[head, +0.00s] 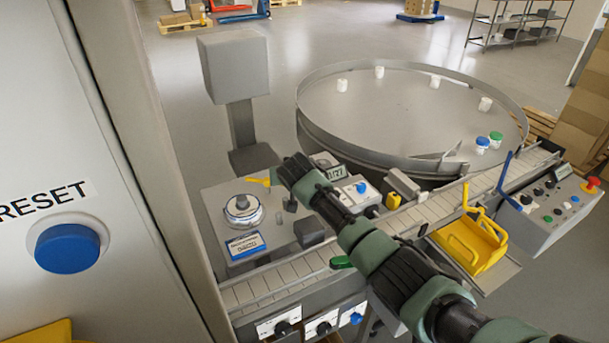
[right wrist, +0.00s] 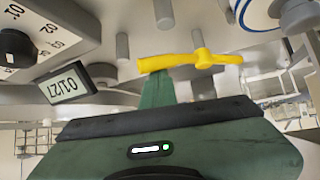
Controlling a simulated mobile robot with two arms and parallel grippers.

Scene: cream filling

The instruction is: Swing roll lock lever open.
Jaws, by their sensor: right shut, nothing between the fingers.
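The yellow lever (head: 258,181) stands out at the back of the grey machine top, beside the tip of my right gripper. It also shows in the right wrist view (right wrist: 190,62), as a yellow bar with a round hub toward its right end. My right gripper (head: 275,178) is shut and empty. In the right wrist view its green finger (right wrist: 157,90) reaches up to just below the lever's left part; I cannot tell whether they touch. A white and grey roll holder (head: 242,212) with a blue ring sits left of the gripper. My left gripper is not in view.
A small 01/27 display (right wrist: 62,88) is close to the gripper. A conveyor (head: 270,285) runs along the front, with a large round table (head: 400,110) behind. A grey post with a box head (head: 235,70) stands behind the lever. A RESET panel (head: 50,130) fills the left.

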